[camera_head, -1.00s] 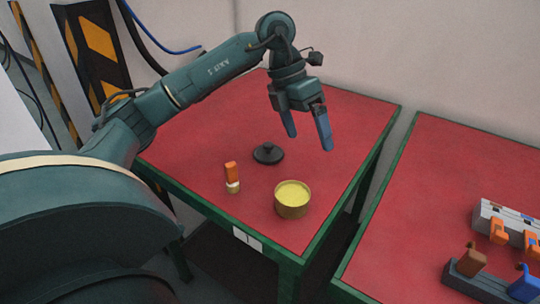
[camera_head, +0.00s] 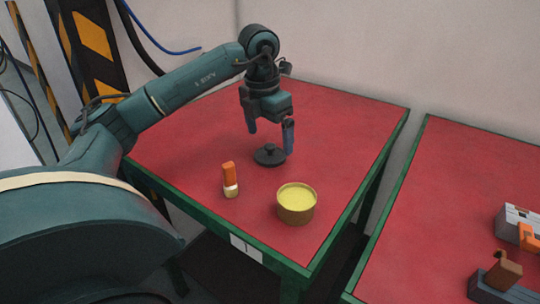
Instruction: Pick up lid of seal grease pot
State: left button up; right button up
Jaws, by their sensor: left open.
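The dark lid (camera_head: 270,156) with a small knob lies flat on the red table top. The seal grease pot (camera_head: 296,204) stands uncovered in front of it and to the right, brass-coloured and filled with yellow grease. My left gripper (camera_head: 269,142) is open, with its blue-grey fingers pointing down just above the lid, one on each side of the knob in the picture. I cannot tell whether the right finger touches the lid. My right gripper is not in view.
A brush with an orange handle (camera_head: 229,175) stands upright left of the pot. The red table (camera_head: 345,130) is otherwise clear. A second red table (camera_head: 450,200), across a gap at right, carries grey holders (camera_head: 515,226) with orange and brown parts.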

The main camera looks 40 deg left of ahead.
aim_at(270, 145)
pick_arm(q)
jog(key=f, duration=0.3)
jog(key=shift+w+f+b, duration=0.25)
jog(key=shift+f+b, duration=0.05)
jog(key=shift+f, duration=0.1)
jog(key=c, duration=1)
